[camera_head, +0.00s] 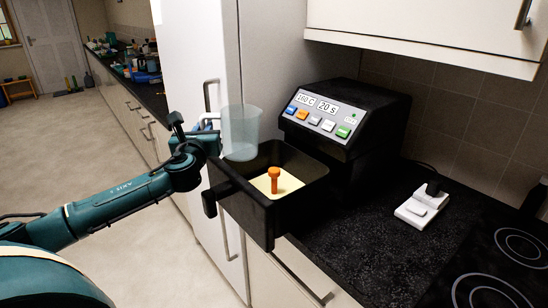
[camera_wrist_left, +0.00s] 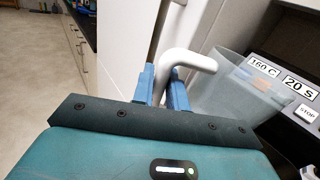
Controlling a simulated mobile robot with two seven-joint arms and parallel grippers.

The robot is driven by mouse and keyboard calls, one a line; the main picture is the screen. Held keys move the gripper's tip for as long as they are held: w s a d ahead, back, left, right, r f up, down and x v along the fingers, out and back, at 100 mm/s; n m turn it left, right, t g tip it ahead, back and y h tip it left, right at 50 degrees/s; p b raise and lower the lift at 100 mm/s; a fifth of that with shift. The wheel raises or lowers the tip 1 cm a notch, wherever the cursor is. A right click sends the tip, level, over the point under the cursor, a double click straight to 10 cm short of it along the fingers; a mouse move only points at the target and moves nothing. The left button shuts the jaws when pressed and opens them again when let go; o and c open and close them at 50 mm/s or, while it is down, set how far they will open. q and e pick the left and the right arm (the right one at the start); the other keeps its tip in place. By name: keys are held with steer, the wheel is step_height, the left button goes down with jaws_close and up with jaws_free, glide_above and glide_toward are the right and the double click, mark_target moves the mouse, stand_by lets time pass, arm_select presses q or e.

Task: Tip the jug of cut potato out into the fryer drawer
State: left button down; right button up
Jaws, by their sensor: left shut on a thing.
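My left gripper (camera_head: 210,124) is shut on the white handle (camera_wrist_left: 200,60) of a clear jug (camera_head: 241,135). The jug is roughly upright, over the back left edge of the black fryer drawer (camera_head: 243,205). The drawer stands pulled out from the black fryer (camera_head: 350,108). My right gripper is not in view.
The fryer's panel reads 160 C and 20 S above several coloured buttons. A white switched socket (camera_head: 422,206) and a hob (camera_head: 490,265) lie to the right on the dark counter (camera_head: 375,235). A tall white cabinet (camera_head: 195,60) stands close behind my left gripper. Open floor lies at left.

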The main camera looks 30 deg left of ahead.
mark_target(202, 117)
arm_select(q)
steer(key=shift+d+r, duration=0.1)
steer(key=shift+r, duration=0.1)
steer(key=shift+r+p, duration=0.65)
steer(key=shift+r, duration=0.2)
steer(key=shift+r+n, duration=0.4)
steer(key=shift+r, duration=0.25)
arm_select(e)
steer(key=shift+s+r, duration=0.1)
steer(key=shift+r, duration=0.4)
